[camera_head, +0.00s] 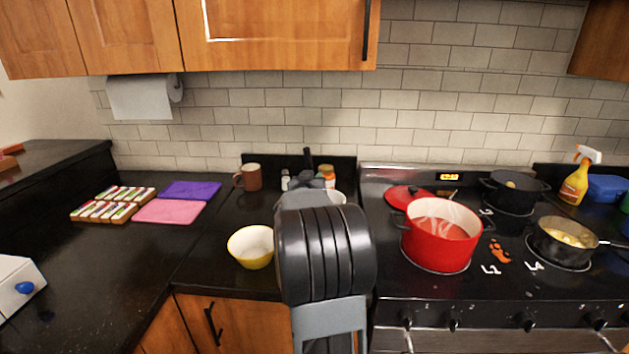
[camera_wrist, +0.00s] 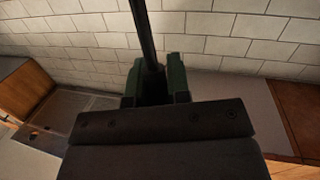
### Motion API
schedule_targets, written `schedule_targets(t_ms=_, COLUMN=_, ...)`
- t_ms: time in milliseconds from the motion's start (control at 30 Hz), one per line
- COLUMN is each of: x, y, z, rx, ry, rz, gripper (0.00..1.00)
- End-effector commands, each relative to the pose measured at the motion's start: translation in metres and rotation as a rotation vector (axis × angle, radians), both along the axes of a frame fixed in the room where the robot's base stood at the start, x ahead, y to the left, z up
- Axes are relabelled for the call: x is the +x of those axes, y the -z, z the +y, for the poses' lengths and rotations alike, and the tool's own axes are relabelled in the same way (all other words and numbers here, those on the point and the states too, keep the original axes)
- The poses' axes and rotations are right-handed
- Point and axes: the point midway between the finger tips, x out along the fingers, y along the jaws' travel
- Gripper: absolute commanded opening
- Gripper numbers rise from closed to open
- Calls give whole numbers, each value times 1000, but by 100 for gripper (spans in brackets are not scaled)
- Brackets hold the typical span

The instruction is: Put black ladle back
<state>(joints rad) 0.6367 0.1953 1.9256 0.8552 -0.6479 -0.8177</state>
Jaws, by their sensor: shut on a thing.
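My gripper (camera_wrist: 156,88) is shut on the black ladle (camera_wrist: 143,30) in the wrist view. The thin dark handle runs up from between the dark green fingers to the top edge. In the head view, my gripper (camera_head: 318,181) is partly hidden behind my own arm at the back of the counter. A short dark upright piece (camera_head: 308,158), probably the ladle's handle, shows above it against the tiles. The ladle's bowl is not visible in either view.
A yellow bowl (camera_head: 251,247) and a brown mug (camera_head: 248,177) stand left of my arm. Small jars (camera_head: 328,177) and a partly hidden white container (camera_head: 337,197) are near my gripper. A red pot (camera_head: 440,236) is on the stove at right.

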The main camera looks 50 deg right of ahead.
Motion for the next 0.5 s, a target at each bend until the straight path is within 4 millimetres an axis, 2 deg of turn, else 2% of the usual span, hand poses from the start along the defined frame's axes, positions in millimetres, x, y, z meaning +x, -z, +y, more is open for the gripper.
schedule_targets(t_ms=67, x=0, y=0, z=0, rx=0, ry=0, rz=0, gripper=23)
schedule_targets(t_ms=300, x=0, y=0, z=0, rx=0, ry=0, rz=0, gripper=46)
schedule_targets(t_ms=500, x=0, y=0, z=0, rx=1, ry=0, rz=0, gripper=47)
